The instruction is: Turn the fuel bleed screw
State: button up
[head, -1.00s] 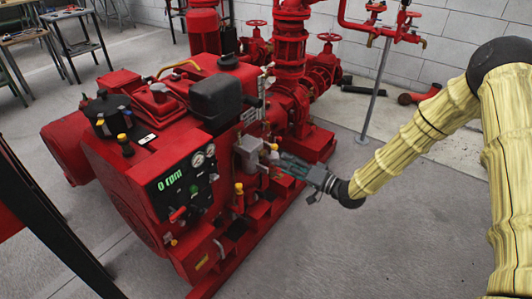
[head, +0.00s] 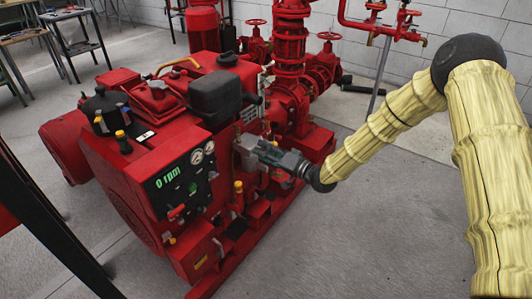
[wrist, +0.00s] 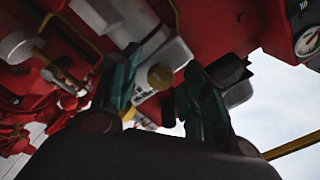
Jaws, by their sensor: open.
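A small brass-coloured round head (wrist: 160,76), which may be the fuel bleed screw, shows in the wrist view on a pale grey housing (wrist: 172,52). My gripper (wrist: 160,66) is open, and the round head appears between its two teal fingers. I cannot tell whether the fingers touch it. In the head view my gripper (head: 258,148) reaches the right side of the red engine, at the grey housing (head: 240,150). There the gripper hides the round head.
The red pumpset (head: 150,190) has a control panel (head: 183,180) reading 0 rpm, to the left of my gripper. Red pipes and valves (head: 290,60) stand behind. A yellow-capped part (head: 238,186) sits just below left. The floor at the right is clear.

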grip_shut()
jog(key=n, duration=0.4)
jog(key=shift+n, duration=0.4)
jog(key=n, duration=0.5)
jog(key=shift+s+p, duration=0.1)
jog(key=shift+p, duration=0.2)
jog(key=n, duration=0.5)
jog(key=shift+n, duration=0.4)
jog(key=n+b, duration=0.1)
jog(key=n, duration=0.3)
jog(key=shift+n, duration=0.3)
